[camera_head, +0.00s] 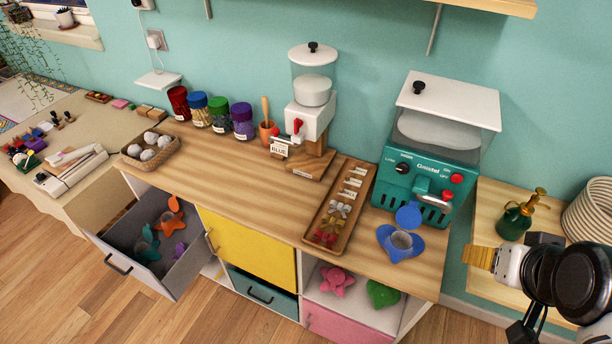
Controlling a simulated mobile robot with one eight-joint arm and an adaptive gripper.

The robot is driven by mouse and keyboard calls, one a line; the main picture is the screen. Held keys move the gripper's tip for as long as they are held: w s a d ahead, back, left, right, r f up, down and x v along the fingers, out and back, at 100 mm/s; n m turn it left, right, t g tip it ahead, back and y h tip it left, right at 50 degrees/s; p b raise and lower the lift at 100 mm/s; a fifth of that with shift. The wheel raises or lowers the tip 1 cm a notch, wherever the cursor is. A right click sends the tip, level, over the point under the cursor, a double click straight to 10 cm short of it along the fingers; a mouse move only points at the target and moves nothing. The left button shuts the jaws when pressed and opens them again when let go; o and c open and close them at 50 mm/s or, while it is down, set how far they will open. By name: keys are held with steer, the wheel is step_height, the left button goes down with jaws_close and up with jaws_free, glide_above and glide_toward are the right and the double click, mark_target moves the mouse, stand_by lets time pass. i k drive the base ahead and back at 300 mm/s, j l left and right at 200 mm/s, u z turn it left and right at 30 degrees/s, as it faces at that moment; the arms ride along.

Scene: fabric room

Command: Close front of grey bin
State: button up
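The grey bin (124,232) is at the lower left, under the wooden counter. Its front is pulled out from the cabinet, so the inside shows. A dark handle (118,265) is on the outer face of its front. Orange, teal and purple shapes (170,216) lie inside the bin. My gripper (523,332) shows only in part at the lower right edge, with my black and white arm. It is far from the grey bin, across the counter. I cannot make out whether its fingers are open or shut.
A yellow door (250,250), a teal drawer (262,292) and a pink drawer (348,328) are right of the bin. Jars, a dispenser (312,95), a tray (340,205) and a teal machine (432,150) stand on the counter. Wooden floor (60,300) before the bin is clear.

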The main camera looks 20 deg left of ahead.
mark_target(117, 244)
steer(key=u, duration=2.45)
steer(key=i+j+u, duration=0.15)
steer(key=i+j, duration=0.15)
steer(key=i+j+u, duration=0.15)
steer(key=i, duration=0.3)
steer(key=j, duration=0.1)
